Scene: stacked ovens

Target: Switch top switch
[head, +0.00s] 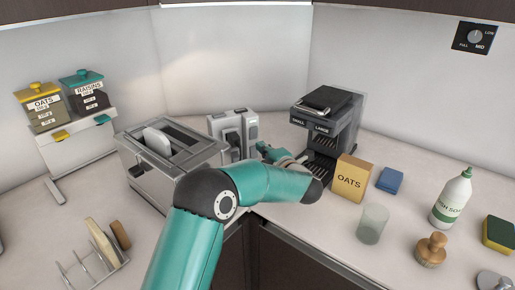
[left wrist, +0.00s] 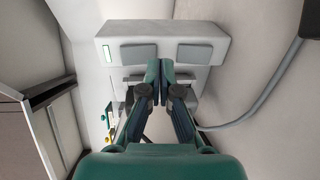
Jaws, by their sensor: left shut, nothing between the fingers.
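A light grey box (head: 212,125) with dark parts on its front stands at the back wall, between the toaster and the coffee machine. In the left wrist view the grey box (left wrist: 108,32) has two darker grey rectangular pads, a left pad (left wrist: 138,54) and a right pad (left wrist: 194,54). I cannot tell which part is the top switch. My left gripper (left wrist: 159,64) is shut and empty, its fingertips in front of the box between the pads; I cannot tell if they touch it. In the head view my left gripper (head: 264,149) is partly hidden by its arm. My right gripper is not in view.
A toaster (head: 190,172) stands left of the box and a black coffee machine (head: 345,107) right of it. An oats box (head: 348,182), a glass (head: 373,223) and a soap bottle (head: 450,203) stand on the right counter. A grey cable (left wrist: 250,108) runs right of the gripper.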

